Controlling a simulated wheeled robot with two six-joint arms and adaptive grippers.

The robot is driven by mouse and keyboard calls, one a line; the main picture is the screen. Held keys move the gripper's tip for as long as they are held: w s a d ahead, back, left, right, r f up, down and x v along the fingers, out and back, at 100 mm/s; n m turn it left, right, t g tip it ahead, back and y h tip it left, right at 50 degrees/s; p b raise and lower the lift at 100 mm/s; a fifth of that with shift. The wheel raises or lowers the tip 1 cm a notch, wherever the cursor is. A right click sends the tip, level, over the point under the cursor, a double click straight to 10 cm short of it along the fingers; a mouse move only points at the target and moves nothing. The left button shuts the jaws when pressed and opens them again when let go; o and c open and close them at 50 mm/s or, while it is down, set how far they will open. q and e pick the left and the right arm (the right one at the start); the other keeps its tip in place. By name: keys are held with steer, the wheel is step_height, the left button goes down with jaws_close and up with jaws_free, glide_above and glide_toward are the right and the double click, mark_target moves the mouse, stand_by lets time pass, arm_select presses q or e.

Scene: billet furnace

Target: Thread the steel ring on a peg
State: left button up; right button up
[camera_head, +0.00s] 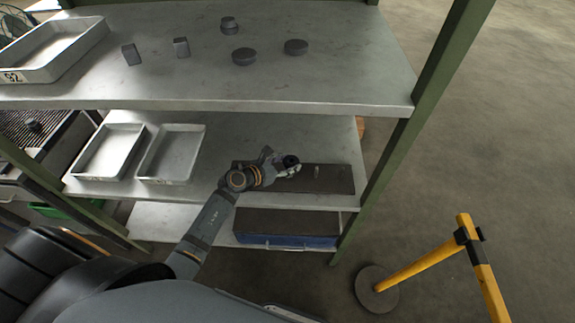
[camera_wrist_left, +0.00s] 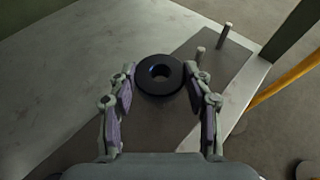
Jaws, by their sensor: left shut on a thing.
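The dark steel ring (camera_wrist_left: 159,91) lies flat between the two fingers of my left gripper (camera_wrist_left: 159,75) in the left wrist view. My left gripper is shut on it. A short pale peg (camera_wrist_left: 200,54) stands upright on the board, just right of and beyond the ring. A second peg (camera_wrist_left: 224,34) stands farther off. In the head view one peg (camera_head: 317,172) shows right of the gripper. My right gripper is not in view.
Two white trays (camera_head: 108,153) (camera_head: 172,155) sit left on the middle shelf. Several dark metal pieces and a tray (camera_head: 50,50) are on the top shelf (camera_head: 300,85). A green post (camera_head: 385,165) bounds the right side. A yellow barrier (camera_head: 425,262) stands on the floor.

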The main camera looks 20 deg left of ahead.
arm_select(q)
steer(key=shift+f+b, duration=0.6)
steer(key=shift+f, duration=0.2)
steer(key=o, duration=1.5)
steer(key=shift+o, duration=0.4)
steer(key=shift+s+f, duration=0.1)
steer(key=v, duration=1.2)
